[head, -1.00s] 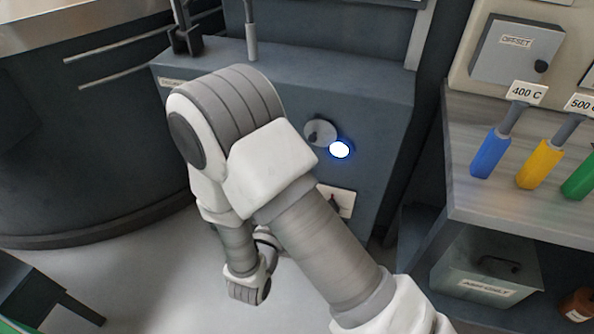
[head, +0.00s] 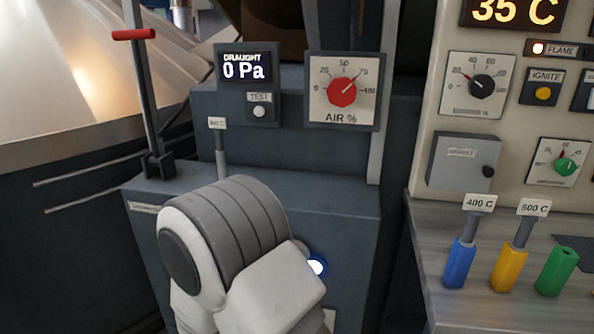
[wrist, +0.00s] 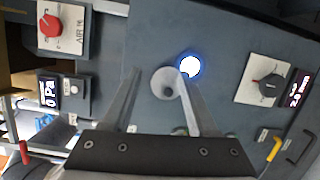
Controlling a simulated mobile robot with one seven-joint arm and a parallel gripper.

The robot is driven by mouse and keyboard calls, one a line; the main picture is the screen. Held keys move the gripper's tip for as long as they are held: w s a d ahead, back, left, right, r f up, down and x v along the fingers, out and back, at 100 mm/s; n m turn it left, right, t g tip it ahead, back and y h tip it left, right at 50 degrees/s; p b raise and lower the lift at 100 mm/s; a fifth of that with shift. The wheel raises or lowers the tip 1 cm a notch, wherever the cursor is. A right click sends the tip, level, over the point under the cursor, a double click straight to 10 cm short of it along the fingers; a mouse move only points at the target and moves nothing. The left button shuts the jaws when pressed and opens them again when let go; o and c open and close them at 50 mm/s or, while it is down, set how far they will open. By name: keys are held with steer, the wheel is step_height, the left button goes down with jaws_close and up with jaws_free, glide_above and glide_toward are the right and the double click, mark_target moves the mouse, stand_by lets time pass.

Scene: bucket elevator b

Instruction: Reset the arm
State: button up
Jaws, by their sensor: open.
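My gripper (wrist: 158,100) shows in the wrist view, its two fingers spread apart with nothing between them that I can see held. Beyond the fingers is a grey panel with a round grey knob (wrist: 168,82) and a lit white-blue button (wrist: 190,67). The knob lies behind the fingers in the picture; I cannot tell the gap to it. In the head view my arm covers the lower middle, and my gripper is hidden. The lit button (head: 316,266) shows just right of my arm.
The draught display (head: 245,68) reads 0 Pa beside the red AIR % dial (head: 342,91). A red-handled lever (head: 134,34) stands at left. Blue (head: 459,263), yellow (head: 509,269) and green (head: 557,271) handled items stand on the right bench (head: 432,243).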

steer(key=s+d+r+m+g+h, duration=0.1)
steer(key=s+d+r+m+g, duration=0.2)
steer(key=d, duration=0.3)
steer(key=s+d+r+m+g+h, duration=0.1)
steer(key=s+d+r+m+g, duration=0.1)
steer(key=d+g, duration=0.4)
steer(key=s+d+r+m+g+h, duration=0.1)
steer(key=s+d+r+m+g, duration=0.2)
steer(key=d, duration=0.4)
steer(key=shift+s+d+r+m+g+h, duration=0.1)
steer(key=shift+s+r+m+g+h, duration=0.1)
steer(key=shift+s+m+g, duration=0.25)
steer(key=shift+s+d+r+m+g+h, duration=0.1)
steer(key=shift+s+m+g+h, duration=0.1)
steer(key=shift+s+m+g, duration=0.2)
steer(key=s+a+r+m+y, duration=0.2)
steer(key=s+r+m+y, duration=0.15)
steer(key=s+y, duration=0.4)
step_height(320, 180, up, 23)
steer(key=a+t+y+p, duration=0.2)
steer(key=t+y+p, duration=0.1)
steer(key=p, duration=1.6)
steer(key=shift+w+a+r+m+y, duration=0.15)
steer(key=shift+w+m+y, duration=0.2)
steer(key=shift+y, duration=0.2)
